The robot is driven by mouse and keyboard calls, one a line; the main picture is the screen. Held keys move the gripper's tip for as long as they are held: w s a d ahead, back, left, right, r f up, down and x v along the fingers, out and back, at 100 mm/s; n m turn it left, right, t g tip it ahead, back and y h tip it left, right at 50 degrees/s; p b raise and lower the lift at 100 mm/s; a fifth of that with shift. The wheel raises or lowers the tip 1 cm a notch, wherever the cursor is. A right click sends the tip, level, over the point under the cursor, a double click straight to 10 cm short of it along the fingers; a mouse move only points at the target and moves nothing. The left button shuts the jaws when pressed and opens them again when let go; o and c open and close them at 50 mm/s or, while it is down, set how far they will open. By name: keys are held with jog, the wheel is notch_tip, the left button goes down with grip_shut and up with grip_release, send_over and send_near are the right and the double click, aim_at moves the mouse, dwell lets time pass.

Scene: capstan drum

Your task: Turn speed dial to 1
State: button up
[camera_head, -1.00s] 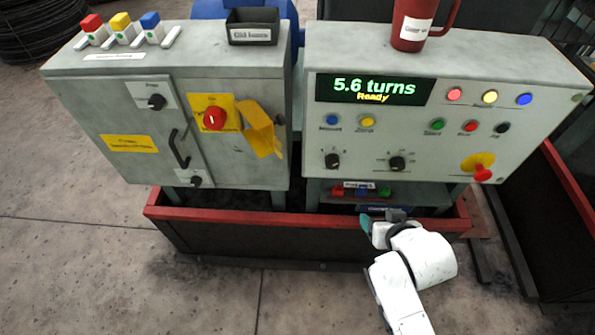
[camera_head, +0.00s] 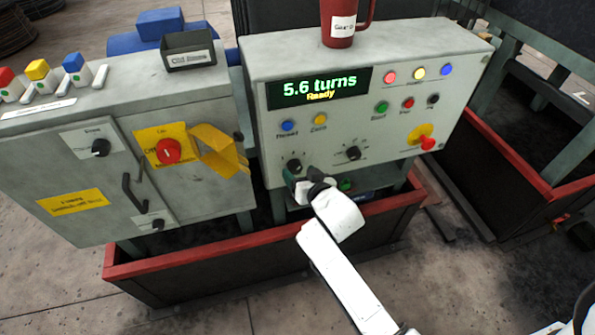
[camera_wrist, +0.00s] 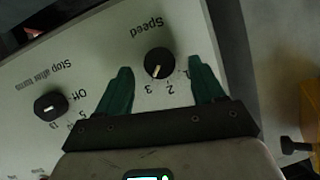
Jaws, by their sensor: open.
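The speed dial (camera_head: 294,165) is a black knob at the lower left of the grey control panel (camera_head: 390,130). In the wrist view the speed dial (camera_wrist: 158,62) appears upside down, with the marks 1, 2 and 3 around it; its pale pointer seems to point at 3. My gripper (camera_head: 303,184) is in front of the panel, just below the dial. In the wrist view my gripper (camera_wrist: 160,72) is open, with one green finger on each side of the dial and nothing held. I cannot tell whether the fingers touch the panel.
The stop-after-turns dial (camera_wrist: 51,105) is beside the speed dial. The display (camera_head: 318,88) reads 5.6 turns, Ready. A red emergency button (camera_head: 428,143) sits at the panel's right. A red mug (camera_head: 340,25) stands on top. A red-rimmed trough (camera_head: 170,262) runs below.

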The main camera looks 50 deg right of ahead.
jog(key=shift+x, duration=1.1)
jog(key=shift+c, duration=0.5)
jog(key=c, duration=0.9)
jog(key=shift+c, duration=0.2)
